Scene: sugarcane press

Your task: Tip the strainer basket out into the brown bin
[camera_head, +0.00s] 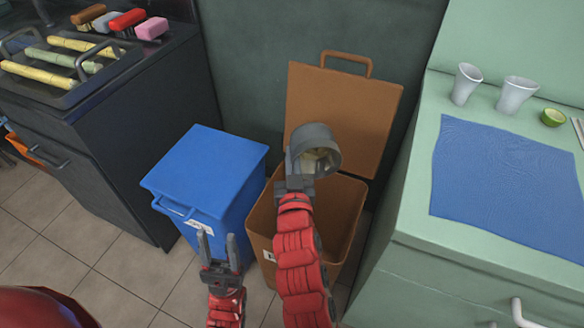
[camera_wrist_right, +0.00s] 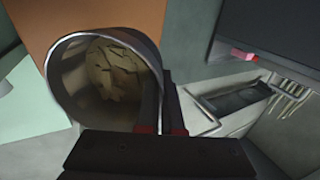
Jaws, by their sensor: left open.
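The grey strainer basket (camera_head: 314,140) is held in my right gripper (camera_head: 298,182) over the brown bin (camera_head: 345,215). The basket lies tilted on its side, its mouth facing the lower right of the head view. Pale pulp shows inside it. In the right wrist view the basket (camera_wrist_right: 65,85) fills the left side, with pale, dark-streaked pulp (camera_wrist_right: 112,70) in it, and my right gripper's fingers (camera_wrist_right: 162,105) are on its wall. The bin's lid (camera_head: 345,110) stands open; the bin's bottom is partly hidden. My left gripper (camera_head: 218,248) is open and empty in front of the blue bin.
A closed blue bin (camera_head: 215,165) stands just left of the brown bin. A dark counter (camera_head: 150,85) with a tray of cane sticks is at the left. A green counter (camera_head: 415,215) with a blue cloth (camera_head: 505,180), two cups and a lime half is at the right.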

